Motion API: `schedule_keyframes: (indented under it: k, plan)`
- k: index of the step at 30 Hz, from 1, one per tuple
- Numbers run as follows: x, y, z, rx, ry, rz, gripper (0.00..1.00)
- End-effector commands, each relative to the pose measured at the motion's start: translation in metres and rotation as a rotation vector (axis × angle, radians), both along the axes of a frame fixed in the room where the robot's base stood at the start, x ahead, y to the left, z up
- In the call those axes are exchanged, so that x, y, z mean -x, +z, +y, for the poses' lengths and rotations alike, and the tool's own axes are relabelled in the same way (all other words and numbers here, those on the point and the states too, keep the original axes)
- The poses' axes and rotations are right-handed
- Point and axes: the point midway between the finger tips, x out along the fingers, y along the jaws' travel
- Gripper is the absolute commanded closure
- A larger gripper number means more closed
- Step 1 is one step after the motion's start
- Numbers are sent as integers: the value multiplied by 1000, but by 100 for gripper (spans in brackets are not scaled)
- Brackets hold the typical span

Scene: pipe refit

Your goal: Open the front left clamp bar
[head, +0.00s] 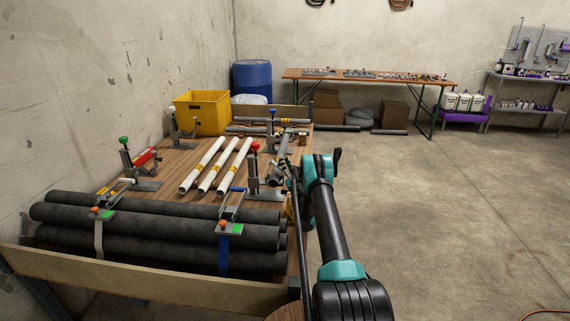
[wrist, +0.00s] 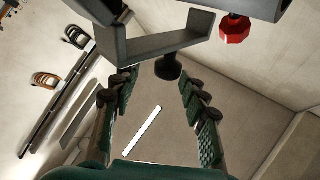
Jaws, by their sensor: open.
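Another upright clamp with a red knob (head: 254,147) stands at the front right. My gripper (wrist: 157,100) is open, with nothing between its fingers in the wrist view. A grey bracket (wrist: 150,48) and a red knob (wrist: 235,28) show just beyond the fingertips. In the head view my gripper is near the red-knobbed clamp, partly hidden by my arm, and well right of the green-knobbed clamp.
Strapped black pipes (head: 160,232) lie along the table's front. White pipes (head: 225,167) lie in the middle. A white-knobbed clamp (head: 172,109), a blue-knobbed clamp (head: 272,113) and a yellow crate (head: 202,112) are farther back. The floor (head: 450,210) to the right is mostly clear.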

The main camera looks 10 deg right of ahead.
Motion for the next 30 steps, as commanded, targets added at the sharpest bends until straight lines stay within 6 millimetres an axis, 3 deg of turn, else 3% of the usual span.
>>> schedule_keyframes:
  k: [5, 18, 30]
  plan:
    - [0, 18, 0, 0, 0, 0, 56]
    - [0, 87, 0, 0, 0, 0, 56]
    - [0, 99, 0, 0, 0, 0, 56]
